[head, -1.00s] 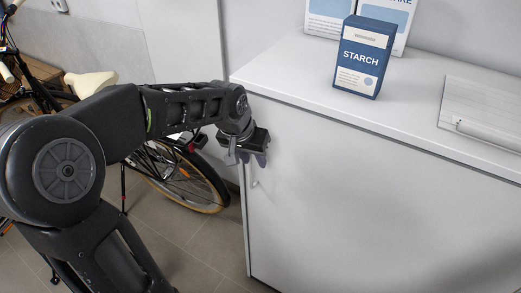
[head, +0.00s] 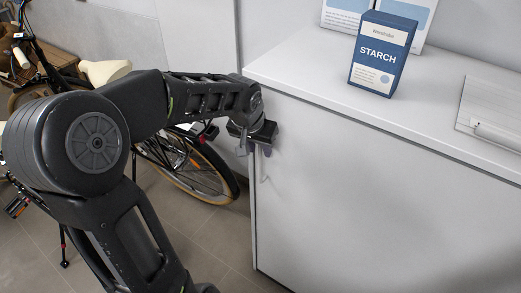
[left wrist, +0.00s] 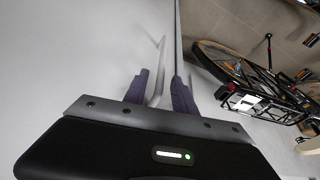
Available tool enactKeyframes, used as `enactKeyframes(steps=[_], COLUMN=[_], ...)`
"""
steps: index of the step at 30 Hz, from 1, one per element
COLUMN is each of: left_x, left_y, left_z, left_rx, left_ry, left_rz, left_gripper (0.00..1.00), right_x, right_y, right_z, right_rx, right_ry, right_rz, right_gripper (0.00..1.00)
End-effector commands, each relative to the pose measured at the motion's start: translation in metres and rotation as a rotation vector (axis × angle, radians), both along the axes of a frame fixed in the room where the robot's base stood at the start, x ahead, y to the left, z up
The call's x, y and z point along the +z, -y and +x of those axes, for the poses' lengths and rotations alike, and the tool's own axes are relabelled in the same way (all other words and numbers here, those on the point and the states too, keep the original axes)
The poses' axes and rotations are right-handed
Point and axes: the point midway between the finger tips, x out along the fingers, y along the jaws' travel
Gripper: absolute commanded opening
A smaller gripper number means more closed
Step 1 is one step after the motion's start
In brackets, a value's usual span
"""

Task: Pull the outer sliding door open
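The outer sliding door (head: 370,200) is the large plain white front panel of the cabinet. It also fills the left of the left wrist view (left wrist: 70,70). A thin pale bar handle (left wrist: 160,62) stands upright near the door's left edge; it shows small in the head view (head: 262,172). My left gripper (head: 256,150) is at the upper left corner of the door, by the handle. In the left wrist view its two purple fingers (left wrist: 160,88) are apart, with the handle between them, closer to one finger. Contact cannot be told. My right gripper is not in view.
The white cabinet top (head: 310,70) carries a blue starch box (head: 383,55) and a grey slatted panel (head: 495,105). A bicycle (head: 190,165) stands left of the cabinet, behind my left arm. Tiled floor (head: 225,235) is clear in front of it.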

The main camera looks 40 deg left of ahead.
Motion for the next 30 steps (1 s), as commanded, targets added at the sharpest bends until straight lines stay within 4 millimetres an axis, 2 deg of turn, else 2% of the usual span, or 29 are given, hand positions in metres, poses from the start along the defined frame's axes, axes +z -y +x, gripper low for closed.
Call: enactKeyframes(steps=[1, 6, 14, 26, 30], left_x=[-0.007, -0.020, -0.021, -0.020, -0.020], left_y=[-0.001, -0.002, -0.002, -0.002, -0.002], left_z=[0.002, 0.008, 0.008, 0.008, 0.008], left_rx=[0.000, -0.001, 0.000, 0.000, 0.000], left_ry=[-0.004, -0.001, 0.001, 0.001, 0.001], left_rz=[-0.002, 0.000, 0.001, 0.001, 0.001], left_gripper=[0.32, 0.32, 0.32, 0.01, 0.00], right_x=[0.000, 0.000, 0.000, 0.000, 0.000], right_y=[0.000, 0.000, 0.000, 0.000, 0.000], right_z=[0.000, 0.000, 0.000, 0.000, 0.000], right_rx=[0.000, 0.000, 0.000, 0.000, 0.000], right_ry=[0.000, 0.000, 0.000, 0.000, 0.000], right_rz=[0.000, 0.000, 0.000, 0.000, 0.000], right_gripper=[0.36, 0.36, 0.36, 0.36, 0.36])
